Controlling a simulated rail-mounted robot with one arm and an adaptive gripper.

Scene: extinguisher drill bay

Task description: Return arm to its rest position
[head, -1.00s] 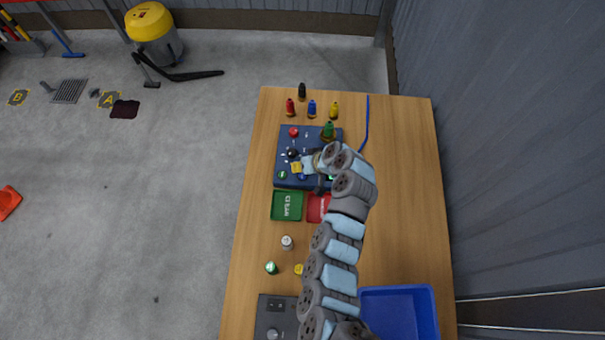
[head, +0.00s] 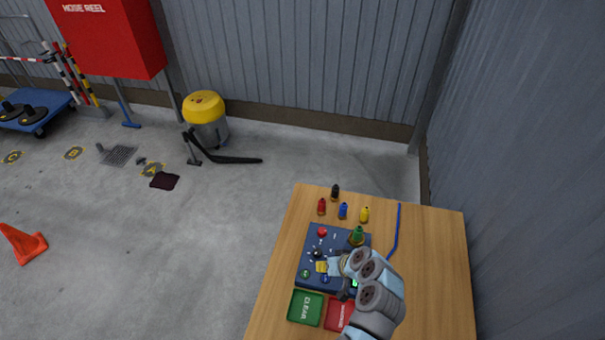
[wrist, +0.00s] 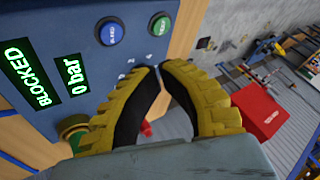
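My gripper (wrist: 159,68) shows large in the wrist view, with yellow ribbed fingers and black pads. Its fingertips are together, with nothing visible held between them. In the head view my gripper (head: 320,267) is over the blue control panel (head: 308,238), low and left of its centre. The arm reaches to it from the lower right. The wrist view shows the panel (wrist: 75,35) with displays reading "BLOCKED" and "0 bar", a blue button (wrist: 111,32) and a green button (wrist: 160,25). Whether the fingers touch the panel cannot be told.
Red, blue, yellow and black small bottles stand behind the panel on the wooden table (head: 435,260). A green tray (head: 306,308) and a red tray (head: 337,314) lie in front. A blue strip (head: 396,232) lies right. Floor left of the table is open, with an orange cone (head: 22,243).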

